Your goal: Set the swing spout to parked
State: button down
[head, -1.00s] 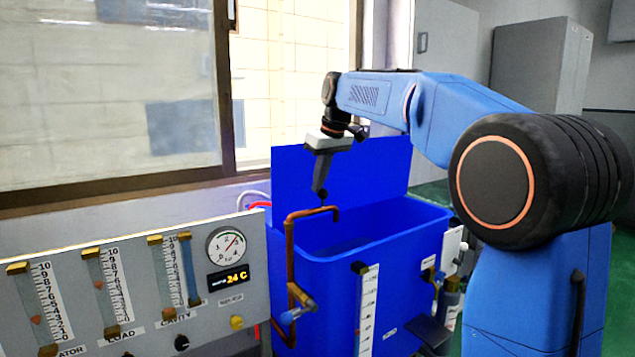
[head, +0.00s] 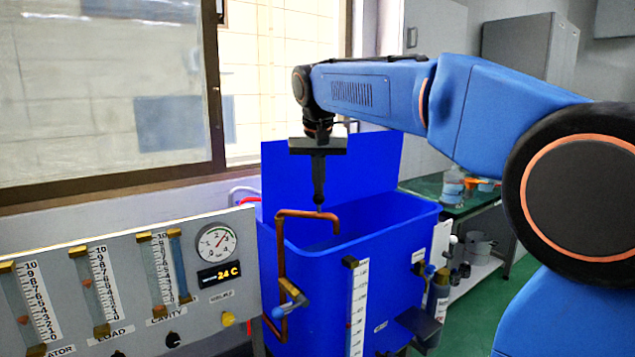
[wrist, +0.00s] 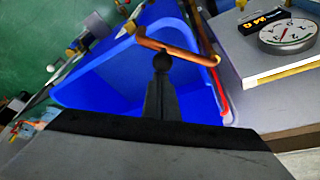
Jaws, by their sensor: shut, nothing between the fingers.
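The swing spout is a copper pipe (head: 300,214) that rises at the left front of the blue tank (head: 375,262) and bends over the tank opening, its tip turned down at the right. It also shows in the wrist view (wrist: 180,50) crossing above the tank. My gripper (head: 319,205) points down, shut and empty, with its fingertips right by the spout's horizontal arm. In the wrist view the fingertips (wrist: 162,60) overlap the pipe's edge; I cannot tell whether they touch. A valve with a blue knob (head: 288,301) sits low on the pipe.
A grey panel (head: 215,335) with flow tubes, a round gauge (head: 216,243) and a 24 C display stands left of the tank. The tank's raised blue lid (head: 280,175) is behind my gripper. A level scale (head: 357,310) is on the tank's front.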

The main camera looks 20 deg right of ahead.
aim_at(320, 198)
jog(key=shift+s+a+m+h, duration=0.3)
jog(key=shift+s+a+m, duration=0.15)
jog(key=shift+s+m, duration=0.45)
jog(key=s+m, duration=0.1)
jog(key=a+m, duration=0.1)
jog(key=shift+s+a+m+g+h, duration=0.2)
jog(key=shift+s+m+g+h, duration=0.2)
jog(key=shift+s+a+m+g+h, duration=0.15)
jog(key=shift+s+a+m+g, duration=0.05)
jog(key=shift+s+a+m, duration=0.45)
jog(key=shift+s+a+m+g+h, duration=0.2)
jog(key=shift+s+a+m, duration=0.2)
jog(key=shift+a+m, duration=0.3)
jog(key=shift+a, duration=0.1)
jog(key=d, duration=0.1)
jog(key=w+d, duration=0.2)
jog(key=shift+d+r, duration=0.25)
jog(key=shift+r, duration=0.1)
jog(key=v, duration=1)
jog(key=shift+d, duration=0.1)
